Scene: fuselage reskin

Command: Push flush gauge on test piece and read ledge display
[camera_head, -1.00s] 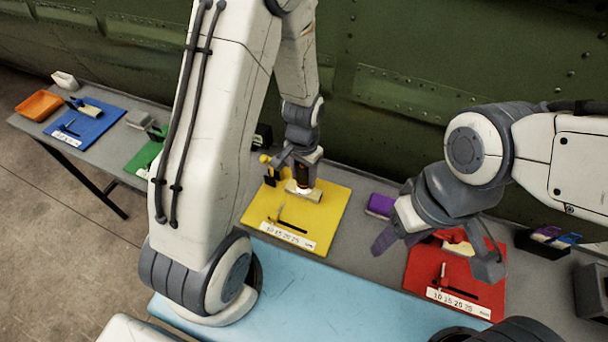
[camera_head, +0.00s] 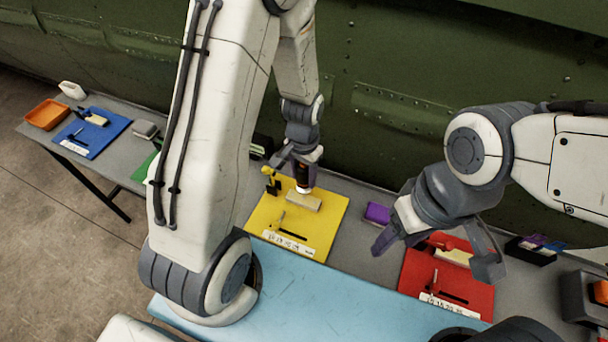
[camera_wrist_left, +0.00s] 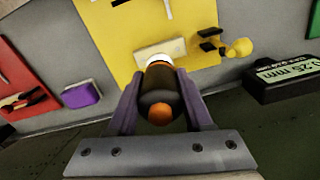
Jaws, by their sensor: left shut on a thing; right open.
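My left gripper (camera_head: 302,168) is shut on the flush gauge (camera_head: 304,178), a dark cylinder with a white foot. In the left wrist view the gauge (camera_wrist_left: 160,95) shows its orange end, held between the two fingers. Its foot is at the tan test piece (camera_head: 290,201) on the yellow mat (camera_head: 262,222); I cannot tell whether they touch. The gauge hides part of the test piece (camera_wrist_left: 150,52) in the wrist view. The ledge display (camera_wrist_left: 284,72) is a black box reading upside down as 0.25 mm. My right gripper (camera_head: 440,245) is open and empty over the red mat.
A yellow-handled tool in a black stand (camera_wrist_left: 225,44) is beside the test piece. A purple block (camera_head: 377,214) and the red mat (camera_head: 416,270) lie to the right. A blue mat (camera_head: 110,128) and orange tray (camera_head: 46,114) are far left. The green fuselage wall rises behind.

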